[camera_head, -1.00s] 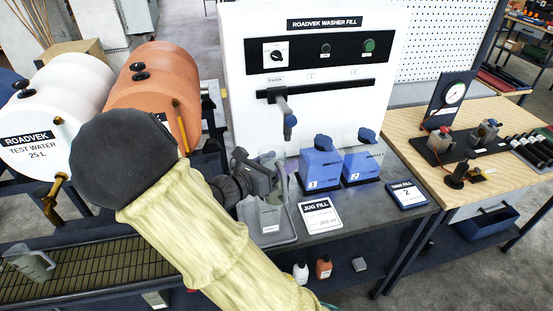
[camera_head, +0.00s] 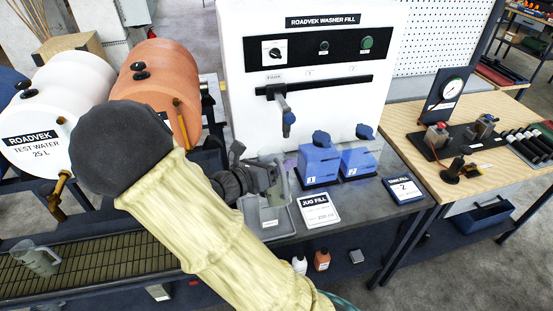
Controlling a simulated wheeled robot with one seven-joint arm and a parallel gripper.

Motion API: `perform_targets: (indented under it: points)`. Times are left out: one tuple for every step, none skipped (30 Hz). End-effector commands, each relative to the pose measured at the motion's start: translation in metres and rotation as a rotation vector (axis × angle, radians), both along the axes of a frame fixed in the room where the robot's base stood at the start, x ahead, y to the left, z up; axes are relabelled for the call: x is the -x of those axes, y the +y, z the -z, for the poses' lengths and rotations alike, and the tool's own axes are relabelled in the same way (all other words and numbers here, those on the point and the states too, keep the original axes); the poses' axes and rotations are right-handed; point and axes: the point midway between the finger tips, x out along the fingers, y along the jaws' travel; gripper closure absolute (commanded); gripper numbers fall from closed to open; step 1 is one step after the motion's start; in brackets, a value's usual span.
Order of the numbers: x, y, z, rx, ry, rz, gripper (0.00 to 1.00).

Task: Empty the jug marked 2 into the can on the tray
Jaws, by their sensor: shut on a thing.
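My gripper (camera_head: 262,181) is black and shut on a grey translucent jug (camera_head: 276,170), just above or in the grey tray (camera_head: 289,221). The gripper and my forearm hide much of it, so its tilt, contents and any number are not readable. A pale grey shape with a small label (camera_head: 270,224) shows in the tray below; I cannot tell whether it is the can or part of the held jug. Two blue containers with dark blue caps stand right of the tray, marked 1 (camera_head: 318,163) and 2 (camera_head: 358,158).
The white washer-fill unit (camera_head: 300,105) with its hanging nozzle (camera_head: 287,112) stands behind. A JUG FILL card (camera_head: 319,210) and a TANK FILL card (camera_head: 403,190) lie on the bench. Another translucent jug (camera_head: 38,259) stands on the left rack. Two drums stand behind my arm.

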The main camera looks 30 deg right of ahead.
Motion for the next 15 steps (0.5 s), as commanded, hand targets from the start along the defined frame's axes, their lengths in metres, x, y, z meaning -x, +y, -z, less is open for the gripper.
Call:
perform_targets:
  points:
    - [0.0003,-0.0003,-0.0018,-0.001,0.01,0.001,0.65]
    - [0.0005,-0.0002,-0.0016,-0.001,0.017,0.001,0.65]
    - [0.0007,-0.0002,-0.0015,-0.003,0.026,0.001,0.65]
    - [0.0009,-0.0002,-0.0015,-0.004,0.031,0.001,0.65]
    - [0.001,-0.0002,-0.0013,-0.005,0.038,0.002,0.65]
    - [0.0013,-0.0002,-0.0013,-0.006,0.045,0.002,0.65]
    - [0.0015,-0.0002,-0.0012,-0.007,0.053,0.002,0.65]
    - [0.0017,-0.0003,-0.0013,-0.008,0.059,0.002,0.65]
    - [0.0019,-0.0002,-0.0013,-0.009,0.068,0.002,0.65]
    - [0.0021,-0.0003,-0.0013,-0.009,0.073,0.002,0.65]
    - [0.0022,-0.0003,-0.0012,-0.011,0.079,0.002,0.65]
    - [0.0024,-0.0002,-0.0012,-0.012,0.088,0.002,0.65]
    - [0.0025,-0.0002,-0.0009,-0.013,0.096,0.002,0.65]
    - [0.0024,-0.0002,-0.0003,-0.014,0.105,0.002,0.65]
    - [0.0023,-0.0002,0.0003,-0.016,0.116,0.002,0.65]
